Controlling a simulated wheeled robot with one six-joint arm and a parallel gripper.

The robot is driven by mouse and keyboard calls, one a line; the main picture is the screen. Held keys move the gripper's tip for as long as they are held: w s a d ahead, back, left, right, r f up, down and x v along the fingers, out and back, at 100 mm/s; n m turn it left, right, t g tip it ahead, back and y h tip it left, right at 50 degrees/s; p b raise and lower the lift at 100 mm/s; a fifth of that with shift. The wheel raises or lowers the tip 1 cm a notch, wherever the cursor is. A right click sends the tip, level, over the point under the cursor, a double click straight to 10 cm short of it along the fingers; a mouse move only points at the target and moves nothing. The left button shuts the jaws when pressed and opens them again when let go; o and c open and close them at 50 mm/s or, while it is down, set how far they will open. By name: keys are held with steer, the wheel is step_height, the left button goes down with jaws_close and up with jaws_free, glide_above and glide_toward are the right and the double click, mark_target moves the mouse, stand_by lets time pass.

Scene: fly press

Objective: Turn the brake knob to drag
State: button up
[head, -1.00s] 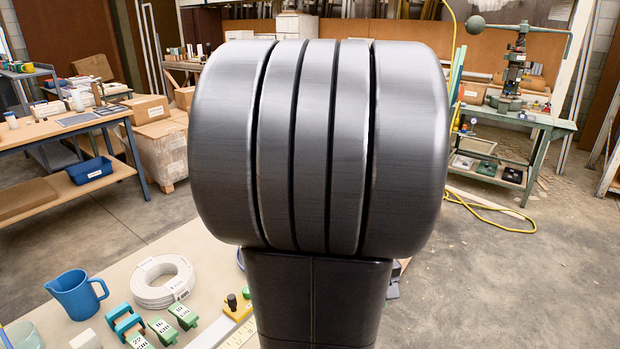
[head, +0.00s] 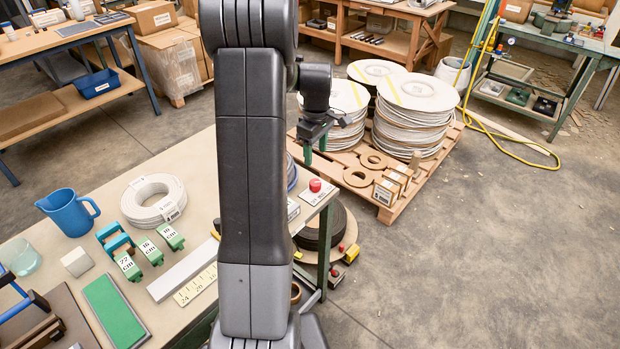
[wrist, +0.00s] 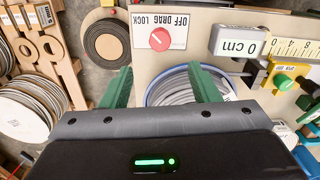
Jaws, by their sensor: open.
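The red brake knob (head: 315,185) sits on a white label plate (head: 321,194) at the right edge of the bench. In the wrist view the knob (wrist: 160,39) is round, with a pale slanted mark on its face. Its plate (wrist: 178,22) carries the words OFF, DRAG and LOCK. I cannot tell for sure which word the mark points to. My gripper (head: 314,152) is open above the bench edge, apart from the knob. In the wrist view its two green fingers (wrist: 160,84) are spread, with the knob beyond their tips and nothing held.
A grey coil with a blue rim (wrist: 185,88) lies below the gripper. A block marked 0 cm (wrist: 238,42) and a yellow ruler (wrist: 293,48) are right of the knob. A pallet (head: 395,206) with cable reels stands beyond the bench. Open floor lies at right.

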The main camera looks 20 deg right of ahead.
mark_target(315, 182)
step_height(315, 182, down, 11)
steer(key=shift+f+p, duration=0.15)
steer(key=shift+p, duration=0.2)
steer(key=c, duration=1)
steer(key=shift+o, duration=0.2)
steer(key=shift+m, duration=0.4)
steer(key=m+b, duration=0.2)
steer(key=m, duration=0.1)
steer(key=shift+m, duration=0.3)
steer(key=shift+m+b, duration=0.55)
steer(key=shift+m, duration=1.65)
